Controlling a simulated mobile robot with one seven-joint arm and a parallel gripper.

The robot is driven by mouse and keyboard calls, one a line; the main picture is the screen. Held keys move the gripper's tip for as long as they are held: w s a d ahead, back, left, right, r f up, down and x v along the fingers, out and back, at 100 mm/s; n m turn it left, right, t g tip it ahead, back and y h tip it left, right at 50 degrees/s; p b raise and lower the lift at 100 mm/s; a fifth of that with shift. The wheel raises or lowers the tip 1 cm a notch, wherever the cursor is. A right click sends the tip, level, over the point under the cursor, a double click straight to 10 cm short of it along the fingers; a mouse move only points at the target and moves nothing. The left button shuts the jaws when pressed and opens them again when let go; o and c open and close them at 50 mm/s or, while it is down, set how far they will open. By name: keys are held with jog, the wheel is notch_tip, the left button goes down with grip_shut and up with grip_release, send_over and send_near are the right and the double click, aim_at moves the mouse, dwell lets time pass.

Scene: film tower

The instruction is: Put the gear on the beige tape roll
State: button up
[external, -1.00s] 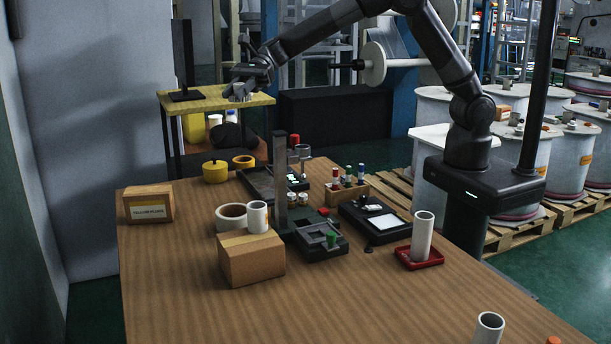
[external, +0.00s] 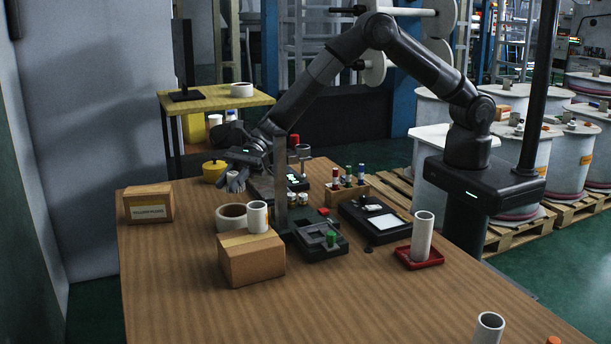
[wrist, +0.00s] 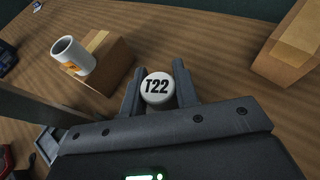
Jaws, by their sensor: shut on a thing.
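The beige tape roll (external: 231,211) lies flat on the wooden table, behind the front cardboard box. My gripper is above and behind the roll in the external view, apart from it as far as I can tell. The roll is not visible in the wrist view.
A white tube (external: 257,217) stands by the front cardboard box (external: 251,262), and a grey column (external: 281,185) rises right of my gripper. Another box (external: 148,204) is at left, a yellow pot (external: 214,171) behind. The table's front is mostly clear.

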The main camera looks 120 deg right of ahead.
aim_at(230, 212)
jog(key=shift+w+a+f, duration=0.4)
jog(key=shift+a+f, duration=0.1)
jog(key=shift+a, duration=0.15)
jog(key=shift+f, duration=2)
jog(key=shift+f, duration=0.1)
jog(key=o, duration=1)
jog(key=shift+c, duration=0.2)
